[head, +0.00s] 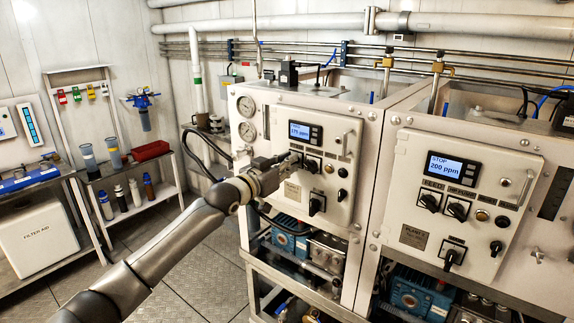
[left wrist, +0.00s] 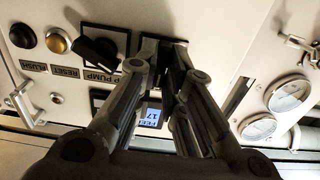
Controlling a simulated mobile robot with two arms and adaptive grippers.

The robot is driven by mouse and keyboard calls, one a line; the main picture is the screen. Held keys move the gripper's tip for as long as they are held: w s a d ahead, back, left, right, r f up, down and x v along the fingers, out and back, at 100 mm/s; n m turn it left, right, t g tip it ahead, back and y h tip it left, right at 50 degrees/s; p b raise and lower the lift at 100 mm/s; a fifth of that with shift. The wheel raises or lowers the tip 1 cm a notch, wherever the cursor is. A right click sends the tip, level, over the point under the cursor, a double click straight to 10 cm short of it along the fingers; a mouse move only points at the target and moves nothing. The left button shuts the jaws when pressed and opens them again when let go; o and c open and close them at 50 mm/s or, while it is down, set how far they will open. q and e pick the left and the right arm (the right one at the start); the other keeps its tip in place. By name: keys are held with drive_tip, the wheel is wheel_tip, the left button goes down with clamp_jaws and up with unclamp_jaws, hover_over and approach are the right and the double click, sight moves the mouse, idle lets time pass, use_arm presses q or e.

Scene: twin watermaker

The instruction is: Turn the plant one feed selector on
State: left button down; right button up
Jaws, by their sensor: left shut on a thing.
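The plant one panel (head: 345,120) is the left of two white control panels in the head view, with a lit blue display (head: 300,131). My left gripper (head: 291,161) is at the left black selector below that display. In the left wrist view my left gripper (left wrist: 167,58) is shut on the feed selector, next to the HP PUMP selector (left wrist: 98,50). The fingers hide most of the feed selector and its label, so its pointing direction cannot be told. The HP pump selector (head: 312,166) is just right of the fingers in the head view. My right gripper is not in view.
Two gauges (head: 247,118) sit left of the panel. A lower black knob (head: 317,204) is below the gripper. The plant two panel (head: 470,212) stands to the right, its display reading STOP, 200 ppm. A bottle rack (head: 150,203) stands at left; open floor (head: 200,275) lies between.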

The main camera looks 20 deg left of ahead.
use_arm(q)
drive_tip(key=shift+f, duration=0.15)
drive_tip(key=c, duration=1.5)
unclamp_jaws()
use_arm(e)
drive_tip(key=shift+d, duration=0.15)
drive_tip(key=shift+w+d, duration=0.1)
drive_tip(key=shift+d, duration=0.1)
use_arm(q)
drive_tip(key=v, duration=1.2)
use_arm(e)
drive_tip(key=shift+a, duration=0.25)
